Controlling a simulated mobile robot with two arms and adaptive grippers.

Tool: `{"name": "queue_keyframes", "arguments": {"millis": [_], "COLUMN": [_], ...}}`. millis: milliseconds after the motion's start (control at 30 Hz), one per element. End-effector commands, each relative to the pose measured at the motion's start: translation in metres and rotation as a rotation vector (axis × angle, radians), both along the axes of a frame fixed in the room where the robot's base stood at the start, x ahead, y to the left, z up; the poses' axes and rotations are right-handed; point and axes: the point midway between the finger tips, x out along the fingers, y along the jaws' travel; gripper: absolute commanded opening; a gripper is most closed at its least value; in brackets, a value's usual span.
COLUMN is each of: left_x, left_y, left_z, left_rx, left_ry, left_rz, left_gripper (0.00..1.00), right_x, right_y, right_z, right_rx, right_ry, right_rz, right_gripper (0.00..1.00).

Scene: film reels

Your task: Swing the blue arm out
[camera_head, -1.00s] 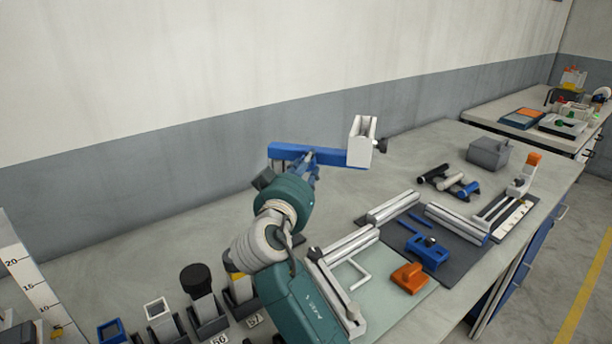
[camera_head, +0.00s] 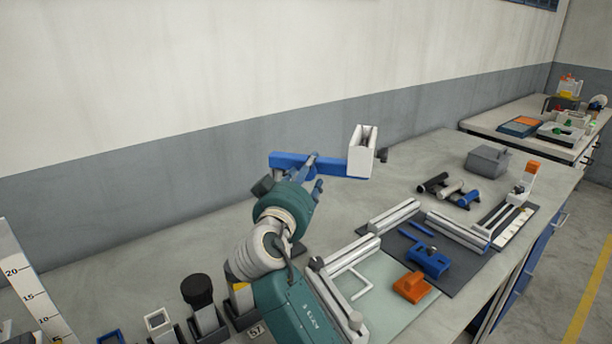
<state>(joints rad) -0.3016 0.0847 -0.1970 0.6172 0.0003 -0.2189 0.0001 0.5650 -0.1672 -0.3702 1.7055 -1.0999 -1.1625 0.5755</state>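The blue arm (camera_head: 335,167) is a flat horizontal bar above the bench. A white open-topped box (camera_head: 362,153) with a dark knob on its right sits at the bar's right end. My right gripper (camera_head: 316,173), on a teal and grey arm rising from the bottom, is at the middle of the bar. One finger overlaps the bar and the other shows just below it. The fingers look apart; whether they touch the bar I cannot tell. The bar's mount is hidden behind my wrist. My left gripper is out of view.
An orange block (camera_head: 412,287) and a blue clamp (camera_head: 429,260) lie on mats at the right. Black, white and blue rollers (camera_head: 450,190) and a grey box (camera_head: 486,161) stand behind. Several holders line the front left. The wall runs behind the bar.

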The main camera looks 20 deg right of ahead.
Motion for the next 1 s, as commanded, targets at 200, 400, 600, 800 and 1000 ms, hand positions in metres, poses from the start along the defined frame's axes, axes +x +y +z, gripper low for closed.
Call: {"name": "queue_keyframes", "arguments": {"millis": [200,400,600,800,1000], "left_x": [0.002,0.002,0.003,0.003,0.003], "left_y": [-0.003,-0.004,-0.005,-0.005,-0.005], "left_z": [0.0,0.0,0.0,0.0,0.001], "left_rx": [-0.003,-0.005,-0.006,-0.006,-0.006], "left_ry": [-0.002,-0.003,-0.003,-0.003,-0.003], "left_rz": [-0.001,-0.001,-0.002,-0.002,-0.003], "left_gripper": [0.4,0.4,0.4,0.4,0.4], "right_x": [0.0,0.0,0.0,0.0,0.002], "right_y": [0.001,0.002,0.001,0.001,0.002], "right_z": [0.036,0.074,0.094,0.098,0.1], "right_rx": [0.005,0.004,0.002,0.001,-0.002], "right_ry": [-0.007,-0.005,-0.002,0.0,-0.008], "right_rz": [0.003,0.003,0.002,0.002,0.007], "right_gripper": [0.48,0.48,0.48,0.48,0.32]}}
